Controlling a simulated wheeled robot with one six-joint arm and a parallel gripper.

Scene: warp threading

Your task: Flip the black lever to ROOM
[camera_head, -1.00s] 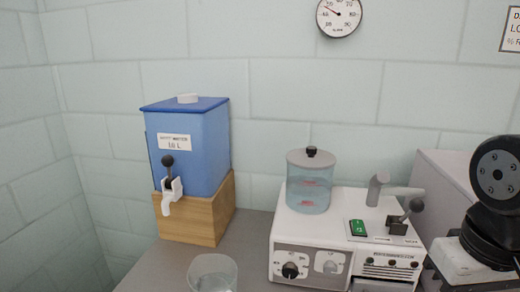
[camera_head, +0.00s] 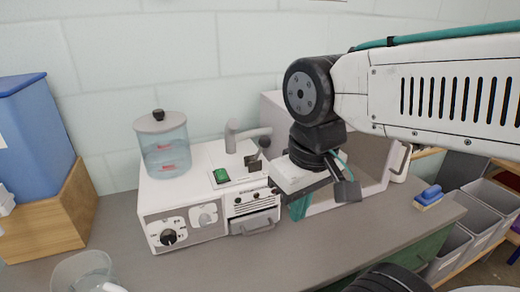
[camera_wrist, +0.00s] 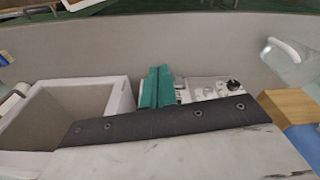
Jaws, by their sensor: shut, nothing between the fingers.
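The black lever (camera_head: 264,143) stands on a small dark base on top of the white machine (camera_head: 185,185), near its right side by the grey tap. Its ball end leans up and to the right. Any ROOM marking is too small to read. My gripper (camera_head: 299,207) is shut and empty, its teal fingers pointing down just right of the machine, apart from the lever. In the wrist view the teal fingers (camera_wrist: 155,88) are together, with the machine's dial panel (camera_wrist: 205,88) beyond them. I cannot make out the lever there.
A clear tank (camera_head: 161,148) with a grey lid sits on the machine. A grey tap (camera_head: 245,134) stands beside the lever. A green switch (camera_head: 221,175) is in front. An open white-rimmed basin (camera_head: 360,165) lies behind my gripper. A clear cup (camera_head: 80,270) stands front left.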

